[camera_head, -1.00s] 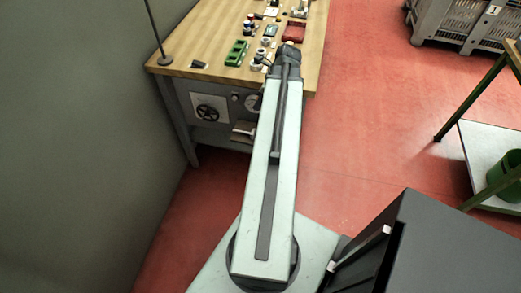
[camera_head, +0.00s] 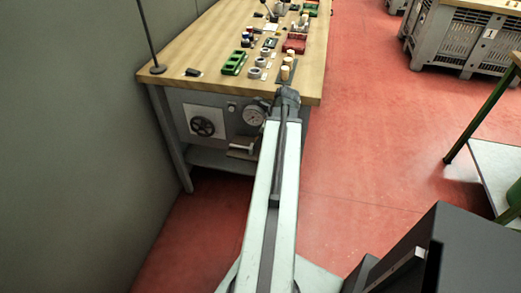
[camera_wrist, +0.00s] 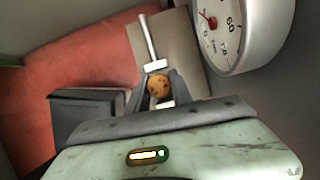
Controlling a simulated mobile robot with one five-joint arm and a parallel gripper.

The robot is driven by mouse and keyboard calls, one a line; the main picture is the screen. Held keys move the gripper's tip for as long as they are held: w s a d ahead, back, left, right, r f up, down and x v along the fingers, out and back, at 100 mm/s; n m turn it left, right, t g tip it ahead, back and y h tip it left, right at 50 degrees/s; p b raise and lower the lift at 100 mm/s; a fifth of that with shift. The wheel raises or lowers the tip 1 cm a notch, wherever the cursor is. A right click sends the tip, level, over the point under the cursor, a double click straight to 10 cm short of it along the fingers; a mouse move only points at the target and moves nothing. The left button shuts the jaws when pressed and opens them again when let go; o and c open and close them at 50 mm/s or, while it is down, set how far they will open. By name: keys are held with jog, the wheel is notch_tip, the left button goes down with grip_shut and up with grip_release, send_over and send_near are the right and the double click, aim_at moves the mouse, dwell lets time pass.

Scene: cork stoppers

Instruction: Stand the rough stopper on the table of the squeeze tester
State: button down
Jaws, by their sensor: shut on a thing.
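In the wrist view my gripper (camera_wrist: 161,92) is shut on a brown, speckled stopper (camera_wrist: 158,86), seen round end-on between the dark fingers. Its far end is hidden. Beyond it is a pale plate (camera_wrist: 180,48) with a light rod (camera_wrist: 148,38) across it, parts of the squeeze tester as far as I can tell. I cannot tell whether the stopper touches them. In the head view the tester's small table (camera_head: 241,151) sticks out from the bench front below a dial gauge (camera_head: 254,115), left of my arm. My gripper is hidden behind the arm's end there.
The gauge fills the upper right of the wrist view (camera_wrist: 224,32), close to my gripper. A handwheel (camera_head: 203,126) is on the bench front. The wooden bench top (camera_head: 215,55) carries a green tray (camera_head: 234,63), a red tray (camera_head: 295,43) and several stoppers (camera_head: 287,66).

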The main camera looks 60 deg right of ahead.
notch_tip(320, 180, down, 4)
jog(key=b, duration=0.3)
jog(key=shift+r, duration=0.35)
jog(key=shift+f, duration=0.15)
jog(key=c, duration=1.6)
grip_release()
jog(key=shift+f, duration=0.1)
jog(key=o, duration=0.5)
jog(key=shift+c, duration=0.2)
